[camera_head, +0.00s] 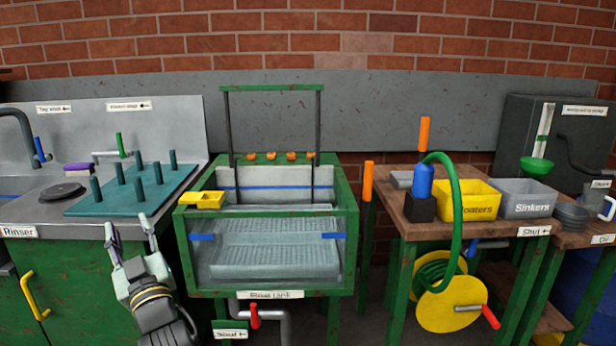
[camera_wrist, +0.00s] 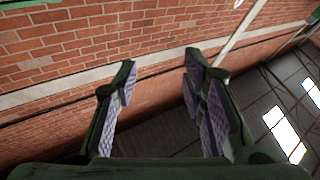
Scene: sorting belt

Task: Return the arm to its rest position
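My gripper (camera_head: 132,232) is in the head view at the lower left, pointing up, in front of the green counter and left of the float tank. Its two fingers are spread apart with nothing between them. In the wrist view my gripper (camera_wrist: 158,90) also shows open and empty, with only brick wall and a dark roof with bright windows beyond it.
A green-framed water tank (camera_head: 348,240) stands just right of my gripper. A teal peg board (camera_head: 90,206) lies on the steel counter behind it. A yellow bin (camera_head: 466,200), a grey bin (camera_head: 526,198) and a green hose (camera_head: 457,220) are at the right.

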